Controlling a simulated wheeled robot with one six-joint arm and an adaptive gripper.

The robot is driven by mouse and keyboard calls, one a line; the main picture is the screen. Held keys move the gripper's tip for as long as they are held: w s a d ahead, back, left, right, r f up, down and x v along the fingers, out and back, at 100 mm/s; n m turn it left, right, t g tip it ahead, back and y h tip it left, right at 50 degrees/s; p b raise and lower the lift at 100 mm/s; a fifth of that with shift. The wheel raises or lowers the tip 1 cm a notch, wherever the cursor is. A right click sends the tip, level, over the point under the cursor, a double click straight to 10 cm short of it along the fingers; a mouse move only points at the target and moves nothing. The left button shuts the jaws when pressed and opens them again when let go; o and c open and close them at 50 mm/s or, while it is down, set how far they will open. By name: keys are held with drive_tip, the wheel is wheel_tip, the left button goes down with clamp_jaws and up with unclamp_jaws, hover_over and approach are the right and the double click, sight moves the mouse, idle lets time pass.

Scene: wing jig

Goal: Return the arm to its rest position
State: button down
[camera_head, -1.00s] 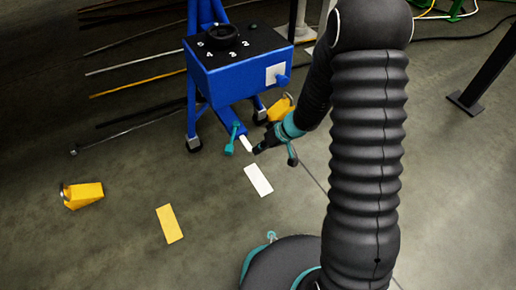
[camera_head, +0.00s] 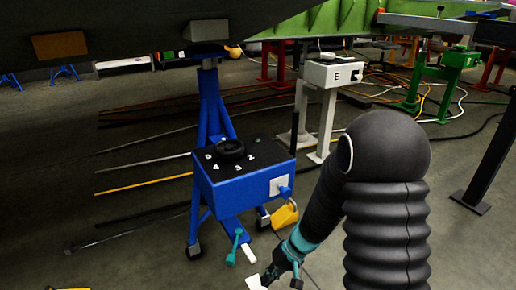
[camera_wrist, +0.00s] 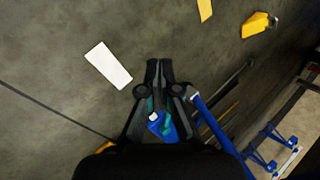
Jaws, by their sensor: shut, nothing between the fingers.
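My gripper (camera_wrist: 159,75) points down at the floor in the wrist view, its two fingers together with nothing between them. In the head view my gripper (camera_head: 268,277) shows low in the picture, at the end of my black sleeved arm. It is just in front of the blue stand (camera_head: 243,188), which has a numbered black top and a round knob. I cannot tell the gap between gripper and stand.
A white card (camera_wrist: 108,65) and a yellow card (camera_wrist: 205,9) lie on the floor. A yellow block (camera_wrist: 256,24) lies beyond. A yellow object (camera_head: 285,214) is beside the blue stand. A white stand (camera_head: 333,75) marked E is behind. A dark wing panel (camera_head: 130,30) hangs overhead.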

drive_tip(key=s+d+r+t+h+p, duration=0.2)
drive_tip(key=s+d+r+p, duration=0.1)
drive_tip(key=r, duration=0.9)
drive_tip(key=s+d+r+t+h+p, duration=0.2)
drive_tip(key=s+d+r, duration=0.3)
drive_tip(key=r, duration=0.8)
drive_tip(key=s+d+r+m+t+h+p, duration=0.1)
drive_tip(key=s+d+r+t+h+p, duration=0.1)
drive_tip(key=s+r, duration=0.5)
wheel_tip(320, 180, up, 6)
drive_tip(key=d+t+p, duration=0.1)
drive_tip(key=d+p, duration=0.1)
drive_tip(key=shift+d+f, duration=0.2)
drive_tip(key=shift+d, duration=0.2)
drive_tip(key=shift+s+a, duration=0.1)
